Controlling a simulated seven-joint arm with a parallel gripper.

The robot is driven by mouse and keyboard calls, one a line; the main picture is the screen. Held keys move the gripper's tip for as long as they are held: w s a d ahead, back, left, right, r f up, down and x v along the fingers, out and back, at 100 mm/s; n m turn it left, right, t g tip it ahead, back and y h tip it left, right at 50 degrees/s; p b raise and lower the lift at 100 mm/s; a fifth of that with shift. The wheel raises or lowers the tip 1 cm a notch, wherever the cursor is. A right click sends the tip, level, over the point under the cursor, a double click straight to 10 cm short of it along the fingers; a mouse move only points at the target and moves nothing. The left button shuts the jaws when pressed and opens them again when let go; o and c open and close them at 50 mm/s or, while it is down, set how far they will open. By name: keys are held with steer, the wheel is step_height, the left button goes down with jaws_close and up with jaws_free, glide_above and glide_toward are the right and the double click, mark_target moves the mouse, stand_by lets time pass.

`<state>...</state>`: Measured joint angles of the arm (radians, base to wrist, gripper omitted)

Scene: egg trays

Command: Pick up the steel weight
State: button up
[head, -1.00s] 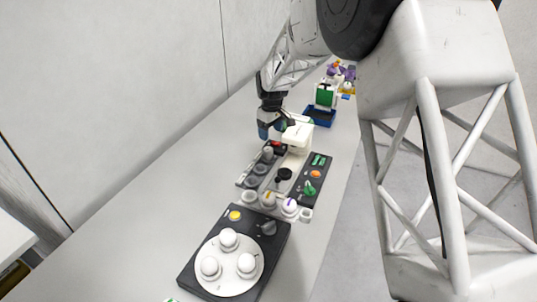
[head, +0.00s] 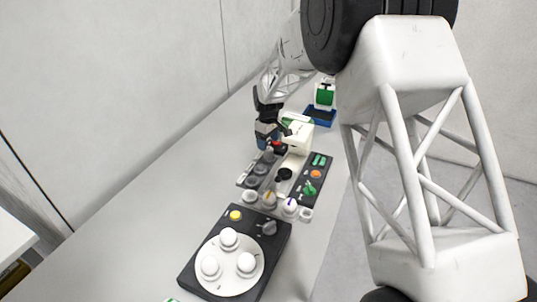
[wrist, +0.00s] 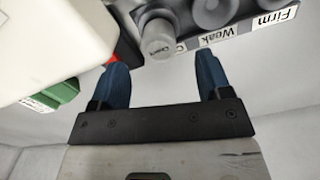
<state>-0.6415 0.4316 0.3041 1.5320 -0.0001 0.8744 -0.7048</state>
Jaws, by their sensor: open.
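A light grey cylinder with small lettering, which looks like the steel weight, stands at the end of a row of round grey pieces. It shows in the wrist view (wrist: 158,40) and in the head view (head: 268,156). My gripper (wrist: 161,72) is open, with its two blue fingers apart. In the wrist view the cylinder lies ahead of the gap between the fingertips, with nothing between them. In the head view my gripper (head: 264,142) is just behind the cylinder, close to it. I cannot tell whether they touch.
A white device (head: 299,138) stands right beside the cylinder, with a red part (wrist: 128,48) near the left finger. A dark panel with green and orange controls (head: 316,174) is in front. A dark base with white knobs (head: 187,273) is nearer. The table's left side is clear.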

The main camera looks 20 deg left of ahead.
mark_target(269, 148)
steer(key=shift+f, duration=0.2)
steer(key=shift+f, duration=2.5)
steer(key=c, duration=1)
steer(key=shift+w+r, duration=0.1)
steer(key=shift+c, duration=0.2)
steer(key=shift+r, duration=4.9)
steer(key=shift+d+r, duration=0.1)
